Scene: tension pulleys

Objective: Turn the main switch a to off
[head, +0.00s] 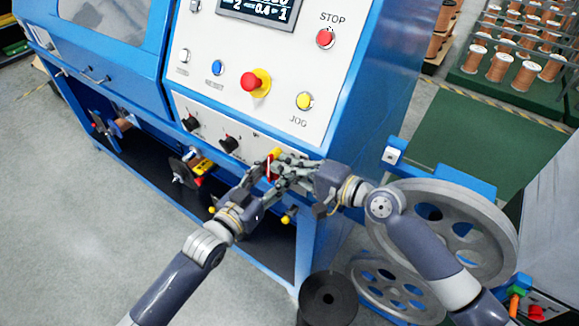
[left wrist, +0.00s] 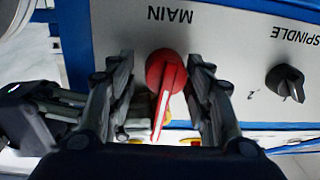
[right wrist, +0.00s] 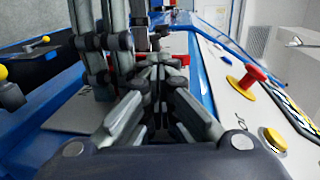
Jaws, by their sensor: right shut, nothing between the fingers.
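The red main switch (left wrist: 166,78) sits under the upside-down "MAIN" label in the left wrist view. In the head view, the left gripper (head: 266,172) is at the panel's lower edge and mostly hides the switch (head: 269,165). My right gripper (head: 284,172) is shut and empty, close beside the left gripper. Its closed fingers (right wrist: 156,72) show in the right wrist view.
A black spindle knob (left wrist: 286,82) is beside the switch. Above are the red stop button (head: 325,38), a red-and-yellow emergency button (head: 254,83) and a yellow jog button (head: 304,100). Grey pulley wheels (head: 448,225) stand at the lower right. Open floor lies left of the machine.

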